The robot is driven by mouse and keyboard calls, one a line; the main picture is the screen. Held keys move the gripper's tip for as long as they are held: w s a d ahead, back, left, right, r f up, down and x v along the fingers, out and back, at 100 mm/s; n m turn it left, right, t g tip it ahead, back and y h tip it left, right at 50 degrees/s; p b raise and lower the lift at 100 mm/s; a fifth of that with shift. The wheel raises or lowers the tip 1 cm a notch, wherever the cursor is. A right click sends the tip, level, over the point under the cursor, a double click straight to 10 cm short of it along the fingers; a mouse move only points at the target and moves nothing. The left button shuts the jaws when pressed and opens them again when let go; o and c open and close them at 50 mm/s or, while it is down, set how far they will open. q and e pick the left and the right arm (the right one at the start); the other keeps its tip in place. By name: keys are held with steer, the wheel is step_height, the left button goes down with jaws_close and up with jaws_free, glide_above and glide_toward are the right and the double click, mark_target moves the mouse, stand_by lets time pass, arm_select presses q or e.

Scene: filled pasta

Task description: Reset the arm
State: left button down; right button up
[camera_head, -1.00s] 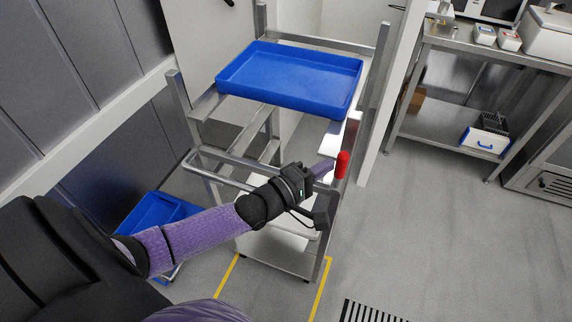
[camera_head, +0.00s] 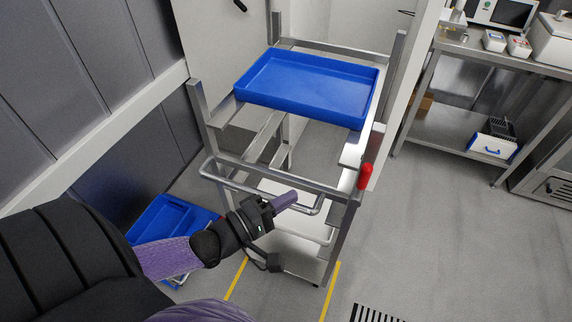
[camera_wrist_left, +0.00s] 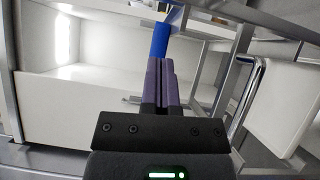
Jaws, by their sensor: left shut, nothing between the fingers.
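My left gripper (camera_head: 286,200) is shut and empty, in front of the metal rack's handle bar in the head view. Its purple fingers are pressed together and point right. In the left wrist view the closed fingers (camera_wrist_left: 160,80) point away from the camera toward the rack's bars. My left arm (camera_head: 170,257) comes in from the lower left. My right gripper is not in view.
The metal rack (camera_head: 340,187) holds a blue tray (camera_head: 305,112) on top and has a red grip (camera_head: 365,176) at its right post. A blue crate (camera_head: 150,222) is on the floor at left. A steel bench (camera_head: 448,130) stands at right. The floor between is clear.

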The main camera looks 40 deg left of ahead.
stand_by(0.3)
arm_select(q)
steer(key=s+a+f+m+g+y+b, duration=0.1)
steer(key=s+f+m+g+y+b, duration=0.15)
steer(key=f, duration=0.65)
steer(key=s+a+f+m+g+y+b, duration=0.1)
steer(key=s+f+m+g, duration=0.25)
steer(key=f, duration=0.55)
steer(key=s+a+f+m+g+y+b, duration=0.1)
steer(key=s+f+m+g+y+b, duration=0.15)
steer(key=f, duration=0.65)
steer(key=s+d+f+m+g+b, duration=0.1)
steer(key=s+d+f+m+g, duration=0.2)
steer(key=s+f, duration=0.4)
steer(key=s+d+f+m+g+b, duration=0.1)
steer(key=s+f+m+g, duration=0.4)
steer(key=s, duration=0.8)
steer(key=shift+s+d+f+m+y, duration=0.35)
steer(key=shift+d+f+m, duration=0.2)
steer(key=shift+d+f, duration=0.35)
steer(key=shift+s, duration=0.1)
